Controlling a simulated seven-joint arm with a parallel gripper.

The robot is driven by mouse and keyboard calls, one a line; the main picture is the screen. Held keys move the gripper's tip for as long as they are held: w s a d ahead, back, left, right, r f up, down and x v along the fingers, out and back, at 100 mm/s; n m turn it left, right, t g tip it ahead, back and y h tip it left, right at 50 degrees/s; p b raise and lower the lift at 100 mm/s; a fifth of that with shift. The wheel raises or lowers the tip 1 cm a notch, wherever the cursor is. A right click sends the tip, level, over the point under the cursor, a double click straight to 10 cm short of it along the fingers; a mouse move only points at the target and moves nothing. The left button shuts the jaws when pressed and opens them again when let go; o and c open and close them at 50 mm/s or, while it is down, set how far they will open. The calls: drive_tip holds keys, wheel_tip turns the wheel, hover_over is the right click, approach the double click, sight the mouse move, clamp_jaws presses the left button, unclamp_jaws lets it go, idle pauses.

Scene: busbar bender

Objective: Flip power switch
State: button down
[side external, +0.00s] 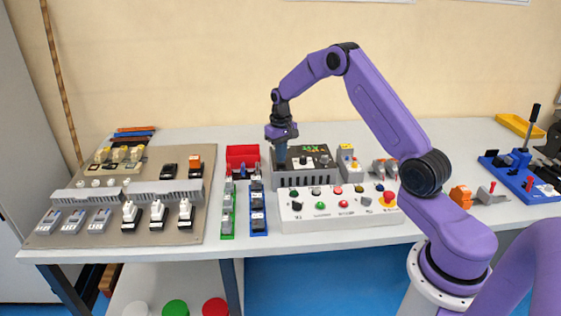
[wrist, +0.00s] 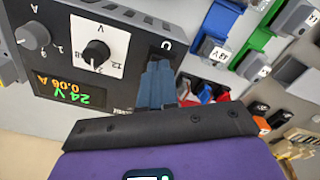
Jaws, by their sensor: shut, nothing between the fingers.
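A dark grey power supply box (side external: 305,182) stands on the table, with knobs on its top panel. In the wrist view its panel (wrist: 120,20) has a lit display (wrist: 75,87) reading 24 V and 0.06 A. A black knob (wrist: 96,52) sits on a white dial plate, and a grey knob (wrist: 35,36) is at the left. My gripper (side external: 281,164) points down at the panel's left end. Its blue fingers are shut and empty, and in the wrist view the fingertips (wrist: 158,66) lie over the panel's right end. The power switch is not clearly seen; the fingers cover that spot.
A white control box (side external: 335,212) with colored buttons stands in front of the power supply. A red bin (side external: 242,155) is behind left, with green and blue terminal rails (side external: 228,210) nearby. A board of breakers (side external: 120,195) fills the left side.

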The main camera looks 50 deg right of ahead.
drive_tip(key=shift+f, duration=0.5)
idle(0.3)
drive_tip(key=shift+r, duration=3.55)
drive_tip(key=shift+a, duration=0.1)
drive_tip(key=s+a+r+n, duration=0.4)
drive_tip(key=s+a, duration=0.3)
drive_tip(key=a, duration=0.4)
drive_tip(key=s+a+r+n, duration=0.3)
drive_tip(key=s+a, duration=0.5)
drive_tip(key=a, duration=0.2)
drive_tip(key=s+a+n, duration=0.1)
drive_tip(key=s+n, duration=0.7)
drive_tip(key=s, duration=1.7)
drive_tip(key=shift+s+a+n, duration=0.15)
drive_tip(key=shift+n, duration=0.15)
